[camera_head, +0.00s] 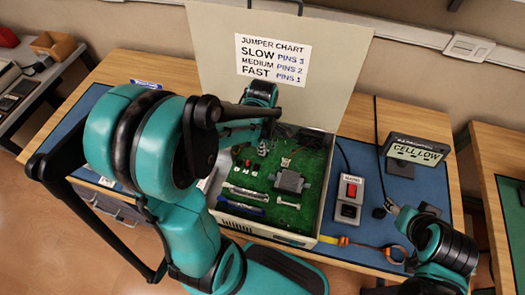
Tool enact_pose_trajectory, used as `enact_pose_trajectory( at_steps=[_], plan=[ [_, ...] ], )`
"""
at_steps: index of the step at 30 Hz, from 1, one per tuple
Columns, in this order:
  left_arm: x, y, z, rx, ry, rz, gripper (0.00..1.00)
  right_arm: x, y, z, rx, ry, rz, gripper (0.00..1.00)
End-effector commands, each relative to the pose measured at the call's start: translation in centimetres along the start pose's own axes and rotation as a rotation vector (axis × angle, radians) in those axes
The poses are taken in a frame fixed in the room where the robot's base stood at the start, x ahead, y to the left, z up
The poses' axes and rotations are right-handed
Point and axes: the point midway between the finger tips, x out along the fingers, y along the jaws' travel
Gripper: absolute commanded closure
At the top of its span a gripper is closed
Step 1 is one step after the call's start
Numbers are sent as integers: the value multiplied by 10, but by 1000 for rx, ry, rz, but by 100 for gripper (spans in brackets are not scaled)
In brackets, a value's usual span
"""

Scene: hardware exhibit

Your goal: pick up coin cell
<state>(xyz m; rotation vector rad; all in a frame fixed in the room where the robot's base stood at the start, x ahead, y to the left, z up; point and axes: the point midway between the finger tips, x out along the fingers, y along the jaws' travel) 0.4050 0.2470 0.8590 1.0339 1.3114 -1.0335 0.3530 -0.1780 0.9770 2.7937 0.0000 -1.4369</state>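No coin cell can be made out for certain; it is too small to tell or hidden near my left gripper. The open beige case (327,190) holds a green circuit board (308,198). My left gripper (263,149) points down over the back left part of the board, near a small red part and white labels. Its fingertips are small and dark here, so I cannot tell whether they are open or shut. My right gripper (391,207) is low at the right, over the blue mat, apart from the case. Its finger opening is unclear.
The raised lid (290,100) carries a jumper chart (273,61). A display (417,150) reading "CELL LOW" stands on the right. A switch box with a red rocker (349,193) sits beside the case. An orange strap (370,246) lies in front on the blue mat (366,158).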

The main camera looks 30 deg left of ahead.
Motion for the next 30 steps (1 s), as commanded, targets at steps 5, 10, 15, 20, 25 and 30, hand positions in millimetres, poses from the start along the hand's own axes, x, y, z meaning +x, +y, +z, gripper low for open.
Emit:
enact_pose_trajectory(
  at_steps=[5,10,15,20,25,30],
  plan=[
    [-2,0,0,0,0,0,100,-1,0,-1,0,0,0,45],
    [-17,0,0,0,0,0,100,-8,0,-6,0,0,0,45],
    [-46,0,0,0,0,0,100,-22,0,-16,0,0,0,45],
    [-66,-4,37,7,0,0,100,-32,0,-23,0,0,0,45],
    [-88,-7,75,7,0,0,100,-43,0,-31,0,0,0,45],
    [-103,-9,102,4,0,0,100,-49,0,-35,0,0,0,45]
  ],
)
